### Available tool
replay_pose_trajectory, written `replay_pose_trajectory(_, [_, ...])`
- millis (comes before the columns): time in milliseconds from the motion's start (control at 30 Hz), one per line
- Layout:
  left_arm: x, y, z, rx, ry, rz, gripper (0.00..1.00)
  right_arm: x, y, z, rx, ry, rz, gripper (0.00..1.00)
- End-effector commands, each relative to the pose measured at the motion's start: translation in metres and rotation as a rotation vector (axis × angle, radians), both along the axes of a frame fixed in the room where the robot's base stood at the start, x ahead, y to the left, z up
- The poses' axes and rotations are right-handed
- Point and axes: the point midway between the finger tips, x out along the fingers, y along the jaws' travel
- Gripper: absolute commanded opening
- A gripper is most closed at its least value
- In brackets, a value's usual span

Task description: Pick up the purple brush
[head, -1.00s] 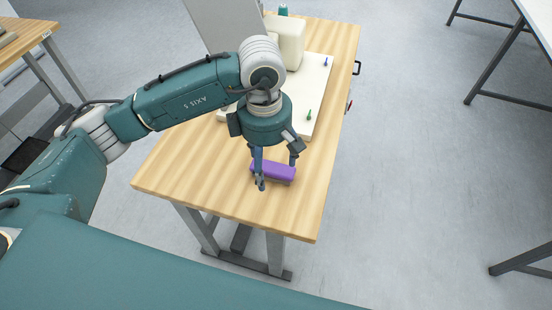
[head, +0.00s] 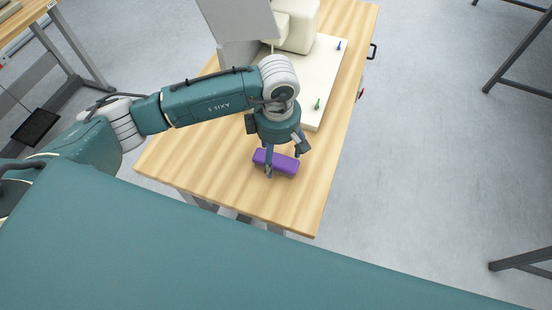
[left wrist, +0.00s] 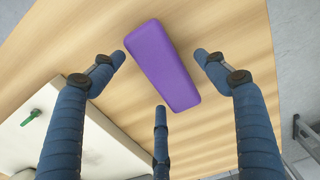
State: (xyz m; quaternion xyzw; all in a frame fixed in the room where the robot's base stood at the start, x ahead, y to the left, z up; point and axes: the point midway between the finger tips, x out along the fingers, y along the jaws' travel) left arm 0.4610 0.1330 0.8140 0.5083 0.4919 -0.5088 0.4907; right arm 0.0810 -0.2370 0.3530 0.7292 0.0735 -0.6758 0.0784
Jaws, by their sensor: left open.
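The purple brush (head: 276,162) is a purple block lying on the wooden table (head: 225,180), near its front end. In the left wrist view the purple brush (left wrist: 162,65) lies on the wood, with fingers on either side and gaps between them and it. My left gripper (head: 282,160) is open above and around the brush, pointing down; in the left wrist view its three blue fingers (left wrist: 160,85) are spread apart. One finger hides a small part of the brush in the head view. My right gripper is not in view.
A white machine base plate (head: 325,75) with a green peg (head: 317,104) and a blue peg (head: 338,45) stands behind the brush. A grey panel (head: 238,22) rises at the back. The table's front strip is bare.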

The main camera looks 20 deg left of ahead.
Motion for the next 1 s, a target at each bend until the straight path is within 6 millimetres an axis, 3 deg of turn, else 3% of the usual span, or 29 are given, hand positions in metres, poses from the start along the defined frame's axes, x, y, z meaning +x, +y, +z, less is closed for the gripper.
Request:
replay_pose_trajectory(167, [0.0, 0.0, -0.018, 0.0, 0.001, 0.0, 0.74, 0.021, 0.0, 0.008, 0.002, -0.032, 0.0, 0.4])
replay_pose_trajectory(400, [0.0, 0.0, -0.022, 0.0, -0.001, 0.0, 0.74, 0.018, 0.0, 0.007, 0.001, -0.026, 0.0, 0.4])
replay_pose_trajectory(667, [0.0, 0.0, -0.021, 0.0, -0.001, 0.0, 0.24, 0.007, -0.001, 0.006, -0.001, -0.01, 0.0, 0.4])
replay_pose_trajectory(1000, [0.001, 0.0, -0.018, -0.001, -0.002, 0.0, 0.23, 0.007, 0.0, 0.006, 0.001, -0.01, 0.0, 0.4])
